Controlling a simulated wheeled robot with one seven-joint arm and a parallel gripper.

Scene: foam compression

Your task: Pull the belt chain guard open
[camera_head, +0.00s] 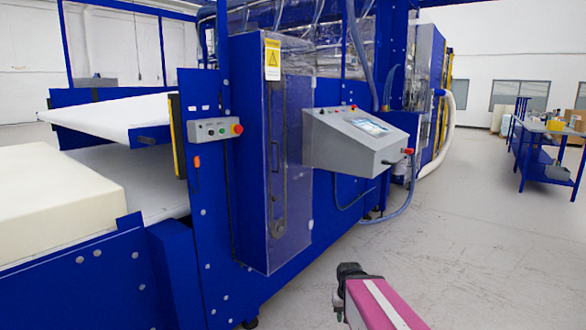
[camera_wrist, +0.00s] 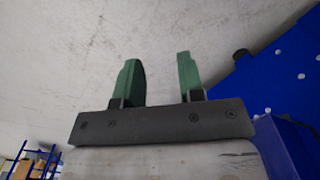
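The belt chain guard (camera_head: 291,185) is a tall, clear cover with a blue side on the front of the blue machine, in the middle of the head view. A yellow warning label (camera_head: 272,60) is at its top. A chain shows through the clear panel. The guard looks closed. My gripper (camera_wrist: 158,80) shows in the wrist view with its two green fingers apart and nothing between them. My pink arm shows at the bottom of the head view, low and to the right of the guard, apart from it. The guard is not clearly seen in the wrist view.
A grey control panel (camera_head: 357,140) with a screen juts out just right of the guard. A small button box (camera_head: 215,129) is to its left. A foam block (camera_head: 55,190) lies at far left. A blue workbench (camera_head: 540,150) stands at right. The floor (camera_head: 470,240) between is clear.

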